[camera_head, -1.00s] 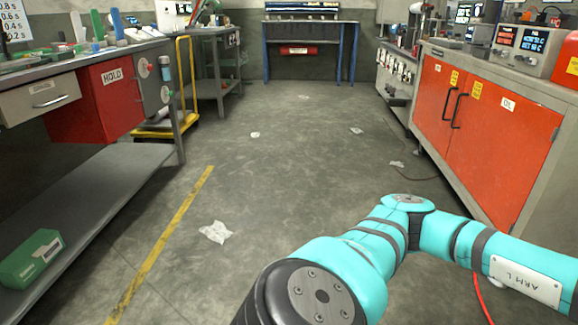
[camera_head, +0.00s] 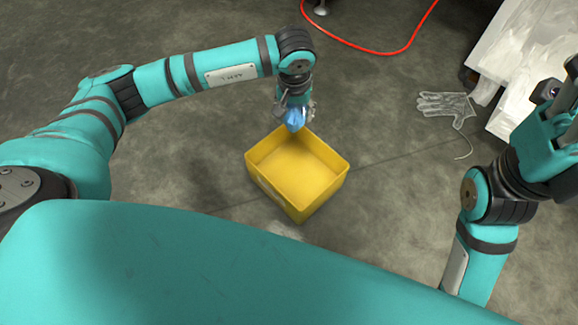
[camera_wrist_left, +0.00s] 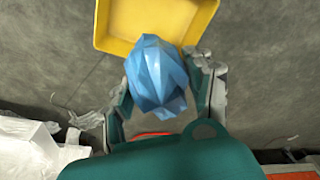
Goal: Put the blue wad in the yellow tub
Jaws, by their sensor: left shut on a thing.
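The blue wad (camera_head: 295,118) is a crumpled, faceted lump. My left gripper (camera_head: 294,112) is shut on it and holds it in the air near the far corner of the yellow tub. The yellow tub (camera_head: 262,180) is an open box on the floor, and its visible inside is empty. In the left wrist view the blue wad (camera_wrist_left: 156,75) sits between my left fingers, and the tub (camera_wrist_left: 122,44) lies just beyond it, partly hidden by it. My right arm shows at the right of the head view, but its fingertips cannot be made out.
White sheeting (camera_head: 515,65) stands at the upper right. A red hose (camera_head: 385,50) curves across the floor at the top. The floor around the tub is clear.

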